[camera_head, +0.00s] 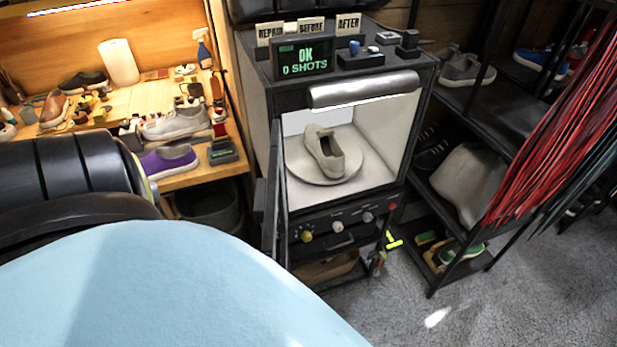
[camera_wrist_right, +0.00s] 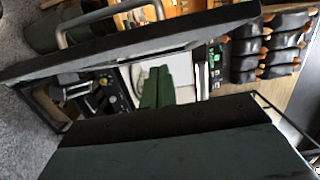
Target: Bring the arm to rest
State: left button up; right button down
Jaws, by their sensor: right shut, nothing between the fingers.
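My right gripper (camera_wrist_right: 157,86) shows in the right wrist view as two dark green fingers lying side by side. It is shut and empty. In the head view neither gripper shows; a large pale blue form and a black ringed form cover the lower left. A light sneaker (camera_head: 325,152) rests on a round white turntable (camera_head: 296,170) inside a lit white photo box (camera_head: 387,140). The box's door (camera_head: 273,190) stands open on its left side. The sign on top (camera_head: 303,59) reads "OK 0 SHOTS".
A wooden workbench (camera_head: 205,172) at left holds several shoes and tools, including a purple sneaker (camera_head: 168,161). A black shelf rack (camera_head: 500,120) at right bears shoes, with red laces (camera_head: 560,120) hanging in front. Grey floor (camera_head: 480,315) is open at lower right.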

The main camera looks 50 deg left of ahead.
jog(key=shift+r+p, duration=1.05)
jog(key=shift+r, duration=0.75)
